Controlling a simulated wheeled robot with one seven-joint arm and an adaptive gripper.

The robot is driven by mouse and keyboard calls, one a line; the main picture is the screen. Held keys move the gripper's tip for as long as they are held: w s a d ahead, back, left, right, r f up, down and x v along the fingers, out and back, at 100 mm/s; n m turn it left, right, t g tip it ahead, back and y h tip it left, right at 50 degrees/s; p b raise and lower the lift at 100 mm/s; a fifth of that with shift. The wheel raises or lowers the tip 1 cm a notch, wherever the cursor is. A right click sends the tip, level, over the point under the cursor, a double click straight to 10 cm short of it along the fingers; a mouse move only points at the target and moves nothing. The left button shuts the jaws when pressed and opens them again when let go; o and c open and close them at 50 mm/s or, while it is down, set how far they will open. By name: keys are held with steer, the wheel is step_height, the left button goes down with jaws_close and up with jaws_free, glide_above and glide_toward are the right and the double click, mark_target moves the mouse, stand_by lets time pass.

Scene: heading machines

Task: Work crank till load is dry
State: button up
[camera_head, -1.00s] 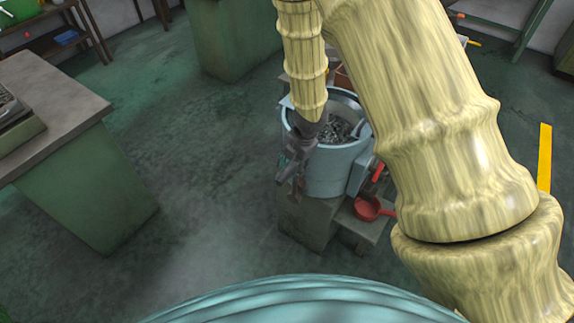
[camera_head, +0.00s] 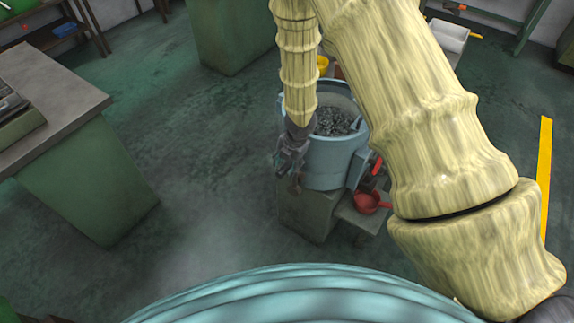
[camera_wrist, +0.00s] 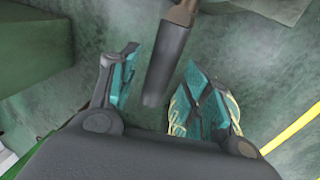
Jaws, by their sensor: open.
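The light-blue tub (camera_head: 330,172) stands on a grey stand, with a heap of small grey metal pieces (camera_head: 338,121) inside. My gripper (camera_head: 284,172) is low at the tub's left front side. In the wrist view my gripper (camera_wrist: 162,62) is open, with its teal-padded fingers spread. A dark cylindrical crank handle (camera_wrist: 166,62) on a brown shaft reaches into the space between the fingers, with gaps visible on both sides. In the head view my gripper and arm cover most of the crank. Whether the load is wet or dry cannot be told.
A red scoop (camera_head: 367,202) lies on a low shelf right of the tub, below a red lever (camera_head: 376,166). A green bench (camera_head: 88,180) stands at left. A yellow container (camera_head: 322,66) is behind the tub. Floor between bench and tub is clear.

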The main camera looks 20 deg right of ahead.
steer(key=shift+w+f, duration=0.1)
steer(key=shift+f, duration=0.45)
steer(key=shift+c, duration=0.5)
jaws_close()
